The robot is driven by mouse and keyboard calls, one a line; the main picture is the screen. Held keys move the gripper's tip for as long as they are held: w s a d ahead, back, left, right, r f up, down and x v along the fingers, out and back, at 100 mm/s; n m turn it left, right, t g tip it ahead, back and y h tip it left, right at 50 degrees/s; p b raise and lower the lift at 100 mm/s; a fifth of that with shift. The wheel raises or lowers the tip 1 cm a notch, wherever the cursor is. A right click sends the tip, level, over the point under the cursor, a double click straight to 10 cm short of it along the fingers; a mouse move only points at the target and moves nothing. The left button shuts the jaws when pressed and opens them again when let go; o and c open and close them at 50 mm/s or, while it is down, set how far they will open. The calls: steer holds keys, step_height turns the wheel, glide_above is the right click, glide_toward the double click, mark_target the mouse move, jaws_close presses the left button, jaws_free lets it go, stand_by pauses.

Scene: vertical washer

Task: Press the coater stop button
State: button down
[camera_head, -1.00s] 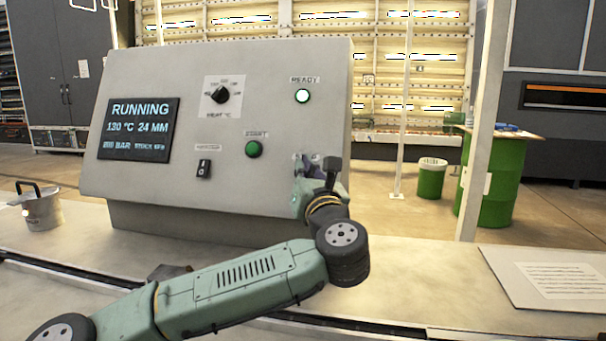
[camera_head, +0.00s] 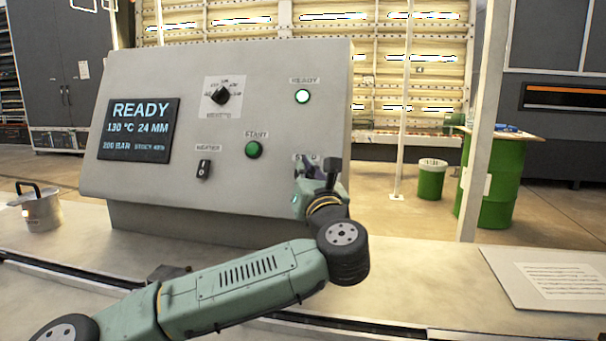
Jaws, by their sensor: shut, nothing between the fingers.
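The grey sloped control panel (camera_head: 190,100) stands on the bench. Its dark screen (camera_head: 139,130) reads READY, 130 °C, 24 MM. My gripper (camera_head: 306,163) is shut and empty at the panel's lower right, in front of the label that seems to read STOP. The stop button itself is hidden behind my gripper. I cannot tell whether the fingertips touch the panel. The green START button (camera_head: 253,149) is up and to the left of my gripper.
A black heat knob (camera_head: 220,95) and a heater rocker switch (camera_head: 204,168) are on the panel. A metal pot (camera_head: 41,208) stands on the bench at left. A board with a printed sheet (camera_head: 560,281) lies at right. Green drums (camera_head: 497,180) stand behind.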

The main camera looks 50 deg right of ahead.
steer(key=shift+s+a+r, duration=0.2)
steer(key=shift+a, duration=0.2)
steer(key=shift+s+a+r, duration=0.15)
steer(key=shift+a, duration=0.2)
steer(key=shift+s+a+r+p, duration=0.2)
steer(key=shift+s+a+r, duration=0.2)
steer(key=shift+a, duration=0.25)
steer(key=shift+s+a+r+p, duration=0.25)
steer(key=shift+s+a+r, duration=0.1)
steer(key=shift+a, duration=0.35)
steer(key=shift+s+a+r+p, duration=0.2)
steer(key=shift+s+a+r, duration=0.15)
steer(key=shift+a, duration=0.3)
steer(key=shift+w+r, duration=0.1)
